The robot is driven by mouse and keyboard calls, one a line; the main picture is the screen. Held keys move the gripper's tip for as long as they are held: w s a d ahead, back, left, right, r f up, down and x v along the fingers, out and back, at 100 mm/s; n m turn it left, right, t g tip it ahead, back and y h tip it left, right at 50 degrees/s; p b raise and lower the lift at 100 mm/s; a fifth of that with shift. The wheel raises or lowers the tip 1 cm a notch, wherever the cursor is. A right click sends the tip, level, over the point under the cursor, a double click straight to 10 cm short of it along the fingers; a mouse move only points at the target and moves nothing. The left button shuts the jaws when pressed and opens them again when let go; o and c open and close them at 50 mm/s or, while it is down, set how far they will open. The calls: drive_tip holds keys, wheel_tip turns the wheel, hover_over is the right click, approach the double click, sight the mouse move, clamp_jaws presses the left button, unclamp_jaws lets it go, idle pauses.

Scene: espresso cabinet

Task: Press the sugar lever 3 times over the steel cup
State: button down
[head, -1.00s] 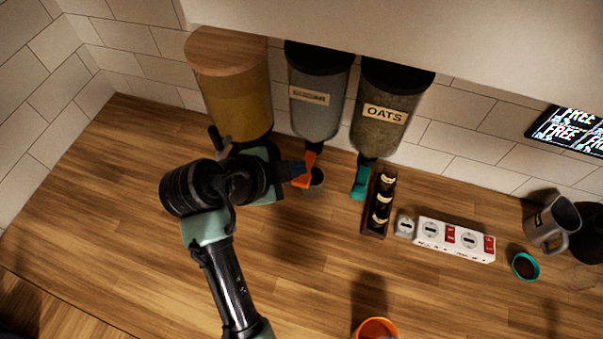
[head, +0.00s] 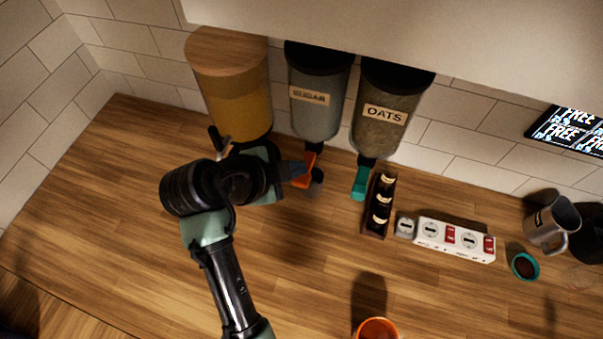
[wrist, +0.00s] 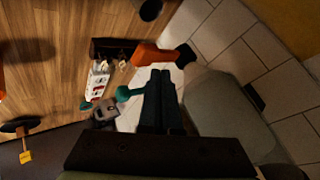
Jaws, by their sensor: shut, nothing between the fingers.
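The sugar dispenser (head: 316,115) hangs on the wall, with its orange sugar lever (head: 303,180) below it. A small grey cup (head: 317,187) stands under the lever, partly hidden by it. In the wrist view a round dark cup (wrist: 150,10) shows at the top edge. My gripper (head: 296,171) is shut and empty, with its fingertips beside the left of the orange lever. In the wrist view the shut fingers (wrist: 161,76) point toward the orange lever (wrist: 151,54) and appear just below it. I cannot tell whether they touch it.
The oats dispenser (head: 382,118) with a teal lever (head: 361,183) hangs to the right. An orange cup (head: 376,328) is in front. The left counter is clear.

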sight(296, 181)
idle(0.3)
drive_tip(key=shift+f+b, duration=0.45)
drive_tip(key=shift+f, duration=0.05)
drive_tip(key=shift+f+b, duration=1)
drive_tip(key=shift+f, duration=0.25)
idle(1.0)
drive_tip(key=shift+r, duration=0.15)
drive_tip(key=shift+r+p, duration=1.25)
drive_tip(key=shift+r, duration=0.35)
wheel_tip(296, 181, up, 5)
drive_tip(key=p, duration=0.4)
idle(2.0)
